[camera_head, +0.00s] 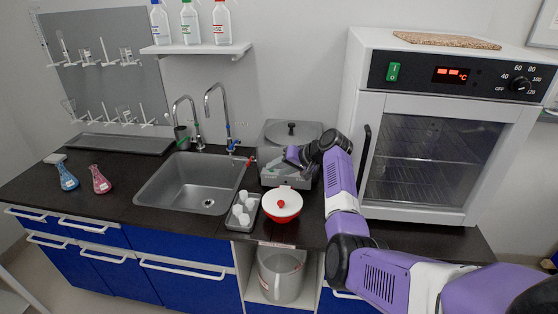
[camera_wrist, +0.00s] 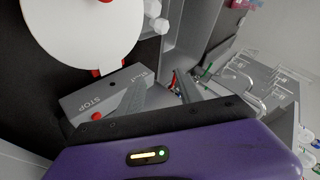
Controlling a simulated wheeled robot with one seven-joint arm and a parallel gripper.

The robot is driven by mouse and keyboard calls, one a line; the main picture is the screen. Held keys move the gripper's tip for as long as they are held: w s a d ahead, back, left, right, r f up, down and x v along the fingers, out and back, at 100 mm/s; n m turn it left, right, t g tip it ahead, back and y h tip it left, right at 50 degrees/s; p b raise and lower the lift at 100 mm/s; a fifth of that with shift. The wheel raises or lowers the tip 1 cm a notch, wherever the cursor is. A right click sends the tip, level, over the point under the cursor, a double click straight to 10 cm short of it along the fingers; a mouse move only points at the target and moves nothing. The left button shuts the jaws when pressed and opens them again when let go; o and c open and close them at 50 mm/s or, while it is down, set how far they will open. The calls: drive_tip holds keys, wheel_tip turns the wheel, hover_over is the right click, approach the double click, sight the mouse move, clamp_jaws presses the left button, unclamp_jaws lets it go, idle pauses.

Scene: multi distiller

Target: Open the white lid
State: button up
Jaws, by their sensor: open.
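The white lid (camera_head: 275,197) with a red knob sits on a red bowl (camera_head: 284,218) on the dark counter, in front of the grey distiller. In the wrist view the lid (camera_wrist: 80,35) fills the upper left, its red knob cut by the top edge. My gripper (camera_head: 296,158) is in front of the distiller, behind and above the lid, not touching it. In the wrist view my gripper's fingers (camera_wrist: 160,90) are apart with nothing held between them. The lid appears seated on the bowl.
The grey distiller (camera_head: 280,135) stands directly behind my gripper. A grey tray (camera_head: 236,224) with white cups lies just left of the bowl, beside the sink (camera_head: 190,181). A white oven (camera_head: 420,160) stands to the right. Two flasks stand far left.

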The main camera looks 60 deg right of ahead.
wheel_tip(320, 180, up, 20)
drive_tip(key=b, duration=0.3)
idle(0.8)
